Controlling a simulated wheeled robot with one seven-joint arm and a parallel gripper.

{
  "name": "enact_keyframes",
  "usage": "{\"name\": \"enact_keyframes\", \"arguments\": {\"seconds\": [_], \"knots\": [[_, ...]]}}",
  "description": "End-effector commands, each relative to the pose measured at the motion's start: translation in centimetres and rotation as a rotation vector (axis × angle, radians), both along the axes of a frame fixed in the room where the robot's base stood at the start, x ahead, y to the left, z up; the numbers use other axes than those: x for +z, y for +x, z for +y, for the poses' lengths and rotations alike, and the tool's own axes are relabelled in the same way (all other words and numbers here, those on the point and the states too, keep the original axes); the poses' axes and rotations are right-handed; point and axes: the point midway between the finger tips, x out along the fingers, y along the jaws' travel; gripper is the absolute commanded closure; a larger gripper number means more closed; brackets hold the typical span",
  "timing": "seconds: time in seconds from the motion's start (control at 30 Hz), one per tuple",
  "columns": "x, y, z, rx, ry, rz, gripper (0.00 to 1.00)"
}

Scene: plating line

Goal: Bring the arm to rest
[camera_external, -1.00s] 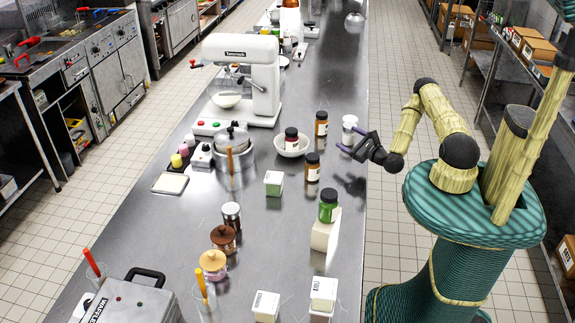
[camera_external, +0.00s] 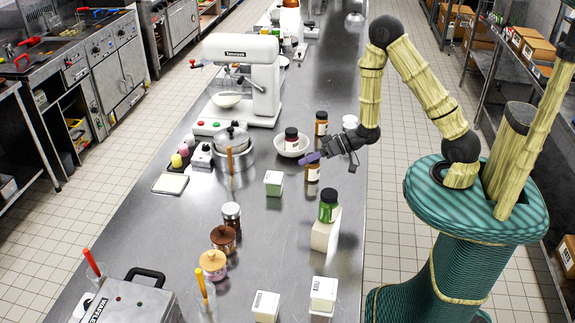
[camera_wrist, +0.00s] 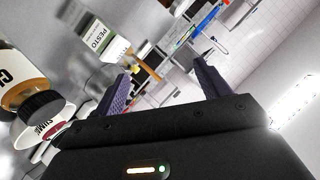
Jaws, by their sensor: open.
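My gripper (camera_external: 311,158) is over the right side of the steel counter (camera_external: 265,225) in the external view, next to a brown jar with a black lid (camera_external: 313,173) that it partly hides. In the wrist view my gripper's two dark fingers (camera_wrist: 160,85) stand wide apart with nothing between them. My arm is raised, its elbow high above the counter's right edge.
A white bowl with a jar in it (camera_external: 291,151) and another brown jar (camera_external: 321,123) stand close to my gripper. A green jar (camera_external: 328,206) stands on a white block (camera_external: 325,236). The wrist view shows a box marked PESTO (camera_wrist: 101,38). A stand mixer (camera_external: 243,75) is farther left.

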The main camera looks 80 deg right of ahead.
Motion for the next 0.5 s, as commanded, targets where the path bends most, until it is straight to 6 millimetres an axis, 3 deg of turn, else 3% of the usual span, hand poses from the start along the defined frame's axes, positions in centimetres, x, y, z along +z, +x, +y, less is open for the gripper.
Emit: {"name": "enact_keyframes", "arguments": {"seconds": [0.1, 0.27, 0.5], "knots": [[-0.6, -0.5, 0.4, 0.053, -0.194, 0.082, 0.25], [-1.0, -1.9, -0.2, 0.068, -0.371, 0.225, 0.25], [-0.3, -5.7, -0.7, 0.093, -0.549, 0.44, 0.25]]}}
